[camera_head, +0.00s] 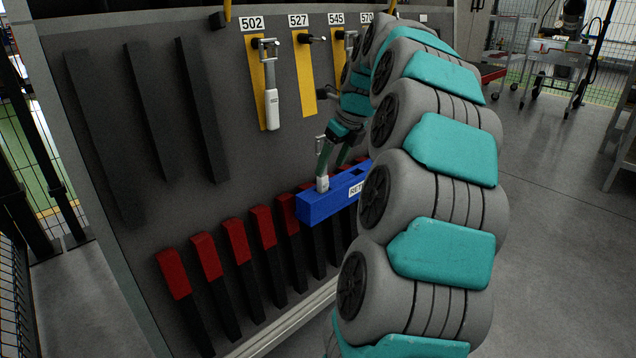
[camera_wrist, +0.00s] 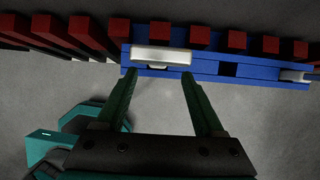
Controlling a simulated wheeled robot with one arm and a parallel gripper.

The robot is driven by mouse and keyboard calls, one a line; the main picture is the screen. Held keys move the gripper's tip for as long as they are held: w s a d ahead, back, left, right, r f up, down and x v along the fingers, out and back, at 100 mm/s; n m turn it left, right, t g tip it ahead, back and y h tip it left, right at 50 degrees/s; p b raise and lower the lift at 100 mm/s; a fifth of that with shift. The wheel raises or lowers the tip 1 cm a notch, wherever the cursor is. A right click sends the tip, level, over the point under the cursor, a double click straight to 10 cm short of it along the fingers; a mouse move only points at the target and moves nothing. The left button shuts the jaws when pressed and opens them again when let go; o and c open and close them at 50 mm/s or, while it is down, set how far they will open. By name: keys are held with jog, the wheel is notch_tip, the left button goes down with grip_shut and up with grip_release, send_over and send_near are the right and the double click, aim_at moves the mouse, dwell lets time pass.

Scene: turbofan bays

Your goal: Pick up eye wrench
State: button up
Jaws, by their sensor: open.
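A wrench with a white handle (camera_head: 322,184) and a thin metal shank stands in the left end of a blue rack (camera_head: 318,207). I cannot tell whether it is the eye wrench. In the wrist view, a white handle (camera_wrist: 160,56) lies across the blue rack (camera_wrist: 215,83), just beyond the fingertips. My gripper (camera_wrist: 159,76) is open and empty, with its green fingers either side of the near edge of that handle. In the head view my gripper (camera_head: 333,160) is over the rack, partly hidden by my arm. Another wrench (camera_head: 271,108) hangs under label 502.
Yellow strips (camera_head: 304,75) with numbered labels run along the grey panel (camera_head: 225,120). Several red-topped black bars (camera_head: 206,256) line its lower part, close to the rack. Black bars (camera_head: 155,110) stand at left. Open floor (camera_head: 560,220) and carts (camera_head: 553,66) are at right.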

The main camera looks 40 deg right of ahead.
aim_at(323, 177)
jog(key=x, duration=0.6)
jog(key=shift+w+a+r, duration=0.1)
jog(key=shift+w+a, duration=0.15)
grip_shut()
dwell(0.5)
